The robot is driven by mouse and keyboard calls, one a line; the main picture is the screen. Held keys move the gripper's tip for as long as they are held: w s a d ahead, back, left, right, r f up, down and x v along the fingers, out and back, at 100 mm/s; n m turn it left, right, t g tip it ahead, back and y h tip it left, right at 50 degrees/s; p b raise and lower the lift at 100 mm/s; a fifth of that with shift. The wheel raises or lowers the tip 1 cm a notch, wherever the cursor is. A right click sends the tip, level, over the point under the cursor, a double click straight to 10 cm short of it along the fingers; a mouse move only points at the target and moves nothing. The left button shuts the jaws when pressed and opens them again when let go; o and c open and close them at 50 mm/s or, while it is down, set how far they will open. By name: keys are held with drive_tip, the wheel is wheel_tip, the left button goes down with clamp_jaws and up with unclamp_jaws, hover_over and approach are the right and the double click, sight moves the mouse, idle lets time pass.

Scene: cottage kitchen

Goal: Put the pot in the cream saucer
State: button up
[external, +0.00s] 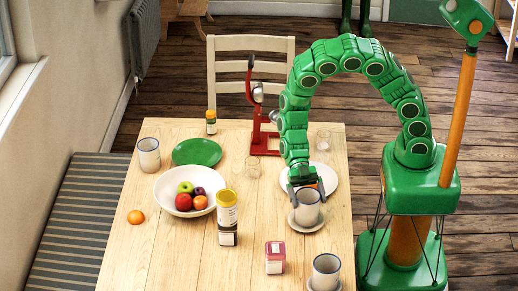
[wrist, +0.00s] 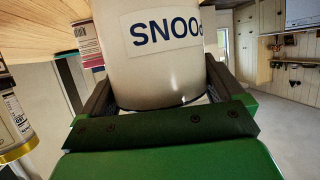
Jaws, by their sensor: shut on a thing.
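The pot (external: 307,209) is a pale grey-white cylinder with an open top, and stands about upright. My gripper (external: 306,192) is shut on the pot, one finger on each side; the fingers (wrist: 160,98) also show in the wrist view. The cream saucer (external: 292,224) lies on the table right under the pot. The pot hides most of it. I cannot tell whether the pot's base touches it.
A white plate (external: 330,178) lies just behind. Another pale pot (external: 326,268) stands at the front right. A red stand (external: 262,140) is farther back.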

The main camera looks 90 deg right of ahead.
drive_tip(key=shift+f, duration=0.55)
drive_tip(key=o, duration=1.4)
drive_tip(key=shift+r, duration=0.1)
drive_tip(key=shift+r, duration=0.4)
drive_tip(key=shift+v, duration=6)
